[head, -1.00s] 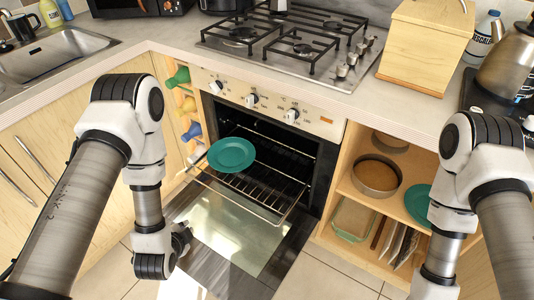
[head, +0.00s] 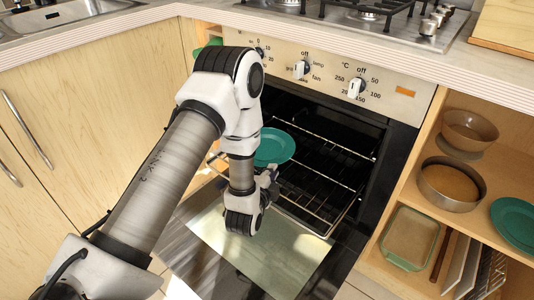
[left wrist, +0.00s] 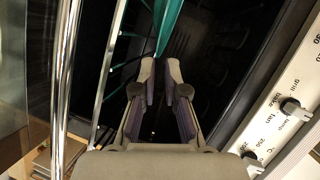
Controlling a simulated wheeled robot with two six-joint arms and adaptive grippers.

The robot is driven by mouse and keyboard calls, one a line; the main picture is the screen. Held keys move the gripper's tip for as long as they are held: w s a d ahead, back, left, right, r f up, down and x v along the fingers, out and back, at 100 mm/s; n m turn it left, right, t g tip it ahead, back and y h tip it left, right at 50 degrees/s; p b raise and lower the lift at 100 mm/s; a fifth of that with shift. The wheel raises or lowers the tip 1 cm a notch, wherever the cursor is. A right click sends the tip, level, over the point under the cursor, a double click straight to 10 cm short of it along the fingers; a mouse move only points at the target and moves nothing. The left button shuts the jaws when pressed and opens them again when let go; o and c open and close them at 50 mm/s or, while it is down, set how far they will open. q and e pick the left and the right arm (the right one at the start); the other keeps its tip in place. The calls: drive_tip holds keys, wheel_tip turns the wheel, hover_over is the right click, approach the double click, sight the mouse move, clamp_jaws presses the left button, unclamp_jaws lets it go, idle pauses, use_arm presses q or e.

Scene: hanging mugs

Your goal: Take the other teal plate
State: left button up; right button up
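A teal plate (head: 273,146) lies at the left front of the oven rack, partly hidden behind my left arm. In the left wrist view the plate (left wrist: 168,25) shows nearly edge-on, its near rim just beyond my fingertips. My left gripper (head: 268,182) is low beside the plate. In the wrist view its fingers (left wrist: 160,66) are parted by a narrow dark gap with nothing seen between the pads. Whether they touch the rim cannot be told. A second teal plate (head: 517,222) lies on the right cabinet shelf, cut by the picture edge. My right gripper is out of view.
The oven door (head: 262,250) is folded down beneath my left arm. The wire rack (head: 318,190) reaches out of the oven. Knobs (head: 300,69) line the panel above. The right cabinet holds a round pan (head: 452,184), a bowl and a glass dish (head: 410,238).

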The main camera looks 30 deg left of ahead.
sight(278, 163)
use_arm(q)
drive_tip(key=b+x, duration=0.1)
drive_tip(key=x, duration=0.3)
drive_tip(key=shift+w+f+b, duration=0.25)
drive_tip(key=shift+b, duration=0.15)
drive_tip(key=shift+w+a, duration=0.1)
drive_tip(key=shift+w, duration=0.15)
drive_tip(key=shift+r, duration=0.1)
clamp_jaws()
